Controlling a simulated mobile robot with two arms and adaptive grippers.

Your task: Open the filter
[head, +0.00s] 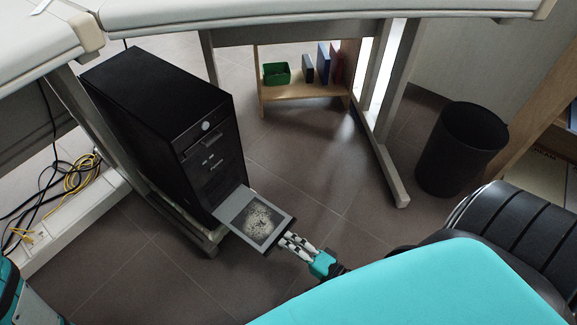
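The black computer tower (160,120) stands on a low stand under the desk, at the left of the head view. A flat grey filter panel (238,204) sticks out from the lower front of the tower. A dusty, speckled patch covers its middle. My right gripper (285,241) is at the panel's outer dark edge, with its fingers at or touching that edge. Whether the fingers are closed on it is too small to tell. Part of my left arm shows at the bottom left; its gripper is out of view.
Desk legs (392,120) stand behind and right of the tower. A black waste bin (460,150) and a black chair (510,235) are at the right. A low wooden shelf (300,90) holds a green box. Yellow and black cables (75,178) lie at the left. The floor between is clear.

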